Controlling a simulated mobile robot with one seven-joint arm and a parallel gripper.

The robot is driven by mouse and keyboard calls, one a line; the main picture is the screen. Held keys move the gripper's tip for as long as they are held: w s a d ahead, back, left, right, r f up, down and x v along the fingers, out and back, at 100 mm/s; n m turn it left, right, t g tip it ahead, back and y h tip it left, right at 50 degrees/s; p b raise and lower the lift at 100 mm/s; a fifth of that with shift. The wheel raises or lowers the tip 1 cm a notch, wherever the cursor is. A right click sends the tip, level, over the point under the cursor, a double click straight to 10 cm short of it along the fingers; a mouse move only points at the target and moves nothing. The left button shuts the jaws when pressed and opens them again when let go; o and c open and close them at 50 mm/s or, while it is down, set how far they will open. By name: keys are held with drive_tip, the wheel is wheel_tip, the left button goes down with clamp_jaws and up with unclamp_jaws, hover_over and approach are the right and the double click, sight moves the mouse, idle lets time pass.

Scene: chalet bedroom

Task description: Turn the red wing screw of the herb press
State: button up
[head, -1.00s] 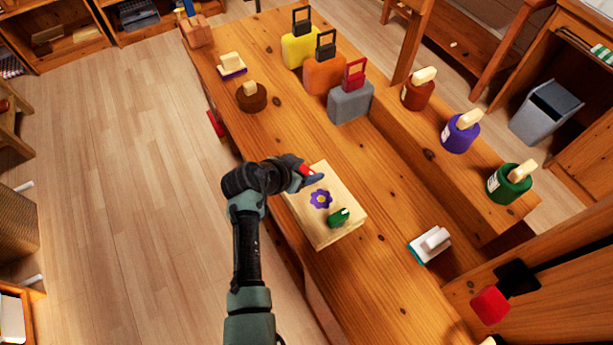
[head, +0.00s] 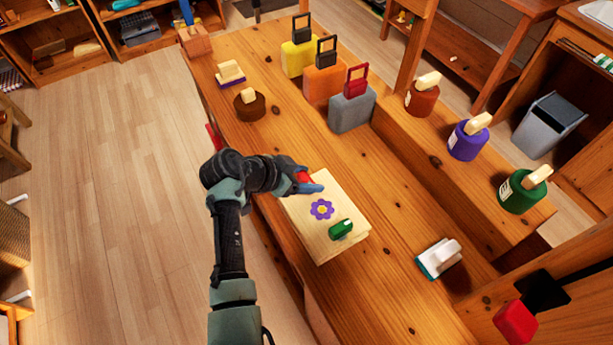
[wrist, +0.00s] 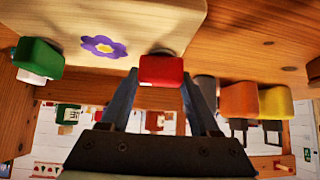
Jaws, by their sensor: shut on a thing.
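The herb press (head: 331,243) is a pale wooden block on the bench with a purple flower on its top. It carries a green wing screw (head: 341,229) at its near right corner. The red wing screw (head: 303,177) is at its far end, mostly covered by my gripper in the head view. My gripper (head: 308,186) reaches in from the left, low over that end of the press. In the wrist view the red wing screw (wrist: 161,71) sits between the two fingers, and they are shut on it. The press (wrist: 120,20) shows above it, with the green screw (wrist: 38,58) at left.
Yellow, orange and grey padlock-like blocks (head: 352,108) stand at the back of the bench. Brown, purple and green pots (head: 522,192) line the right ledge. A white-handled brush (head: 438,258) lies right of the press. The bench (head: 400,300) is bare around it.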

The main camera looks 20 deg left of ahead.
drive_tip(key=o, duration=1.4)
drive_tip(key=shift+f, duration=0.1)
drive_tip(key=shift+c, duration=0.2)
drive_tip(key=v, duration=1.3)
drive_tip(key=w+d+r+n+t+y, duration=0.1)
drive_tip(key=w+d+r+t+y, duration=0.2)
drive_tip(key=r, duration=0.7)
drive_tip(key=w+d+r+n+t+y, duration=0.1)
drive_tip(key=w+d+r+t, duration=0.25)
drive_tip(key=r, duration=0.65)
drive_tip(key=w+d+r+n+t+y, duration=0.1)
drive_tip(key=w+d+r+t+y, duration=0.3)
drive_tip(key=r, duration=0.6)
drive_tip(key=s+d+r+n+t+h, duration=0.1)
drive_tip(key=s+d+r+t, duration=0.2)
drive_tip(key=s+r, duration=0.2)
drive_tip(key=s+d+r+n+t+h+p, duration=0.1)
drive_tip(key=s+d+r+t, duration=0.2)
drive_tip(key=r, duration=0.9)
drive_tip(key=s+d+r+n+t+h, duration=0.1)
drive_tip(key=s+d+r+t, duration=0.2)
drive_tip(key=s+d+r, duration=0.2)
wheel_tip(320, 180, up, 3)
drive_tip(key=s, duration=0.2)
drive_tip(key=shift+s+r+n, duration=0.25)
drive_tip(key=shift+s+n, duration=0.05)
